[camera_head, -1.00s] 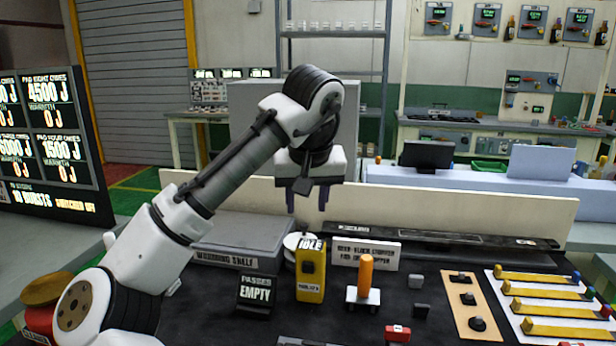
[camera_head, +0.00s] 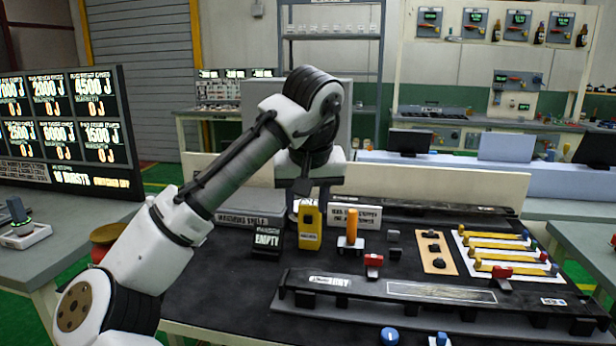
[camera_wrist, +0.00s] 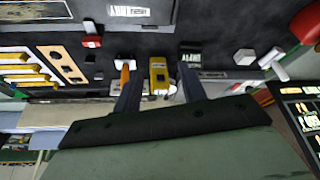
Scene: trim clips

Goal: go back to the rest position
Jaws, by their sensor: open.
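My gripper (camera_head: 309,196) hangs below my folded arm in the head view, above the back part of the black bench top. Its two dark fingers are apart, with nothing between them that I can see held. In the wrist view the open fingers (camera_wrist: 158,78) point over the bench, which appears upside down. A yellow device (camera_head: 310,226) stands behind or below the fingers in the head view; it also shows in the wrist view (camera_wrist: 158,74). No rest position marker is visible.
An orange-handled stamp (camera_head: 352,228), a black "EMPTY" sign (camera_head: 267,241), a red block (camera_head: 373,262) and a wooden switch plate (camera_head: 436,252) are on the bench. A long black rail (camera_head: 440,292) lies along its front. A scoreboard (camera_head: 66,135) stands at left.

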